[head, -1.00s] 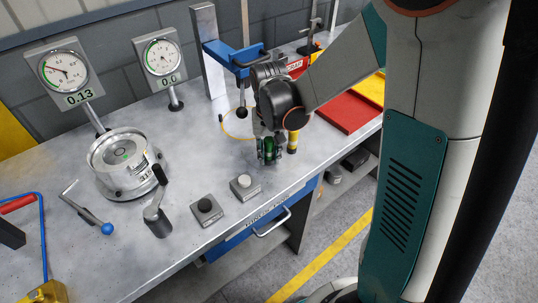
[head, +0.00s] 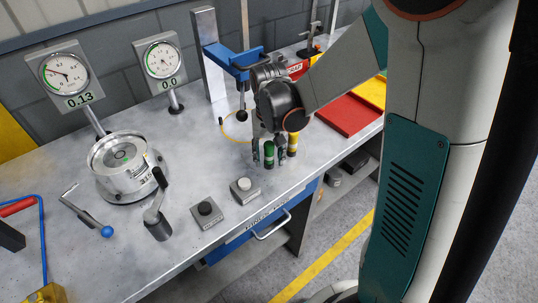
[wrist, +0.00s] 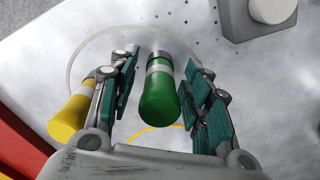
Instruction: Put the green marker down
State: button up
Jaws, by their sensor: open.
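The green marker (head: 269,151) stands on the grey workbench (head: 180,240) near its front edge. My gripper (head: 269,155) is around it with its fingers spread, one on each side. In the wrist view the green marker (wrist: 160,92), with a pale band and dark tip end, lies between the open fingers of my gripper (wrist: 160,95). A gap shows on its left side, and the right finger is close to it; I cannot tell if they touch.
A yellow marker (wrist: 75,115) stands just outside the left finger in the wrist view. A box with a white button (head: 245,190) and one with a black button (head: 207,211) are nearby. A red tray (head: 349,113) lies to the right. A blue press (head: 232,62) stands behind.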

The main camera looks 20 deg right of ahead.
notch_tip(320, 180, up, 12)
jog(key=p, duration=0.3)
jog(key=shift+s+f, duration=0.15)
jog(key=shift+f, duration=0.05)
jog(key=s+r+n+t, duration=0.1)
jog(key=s+r+t, duration=0.2)
jog(key=s, duration=0.4)
jog(key=s+r+n+t, duration=0.2)
jog(key=s+r+t, duration=0.2)
jog(key=s, duration=0.3)
jog(key=shift+s+r, duration=0.4)
jog(key=shift+r, duration=0.1)
jog(key=shift+f, duration=0.4)
